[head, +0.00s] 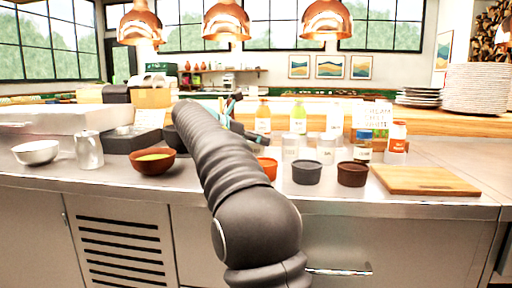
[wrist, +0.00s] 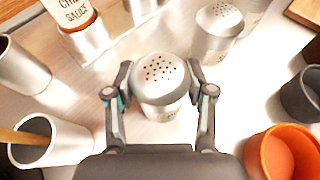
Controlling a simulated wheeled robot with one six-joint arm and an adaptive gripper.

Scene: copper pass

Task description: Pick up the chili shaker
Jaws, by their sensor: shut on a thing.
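In the wrist view a metal shaker (wrist: 162,78) with a perforated domed top stands between the fingers of my gripper (wrist: 160,94). The fingers are shut on its sides. Its label is mostly hidden and cannot be read, so I cannot confirm that it is the chili one. A similar shaker (wrist: 218,34) stands a little beyond it to the right. In the head view my arm hides the held shaker, and two pale shakers (head: 290,148) (head: 326,149) show to the right of my arm.
An orange bowl (wrist: 284,154) and a dark bowl (wrist: 302,94) lie to the right. A white cup (wrist: 50,140) and a metal cup (wrist: 22,66) stand to the left. A sauce bottle (wrist: 78,18) is behind. A cutting board (head: 424,180) lies at the counter's right.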

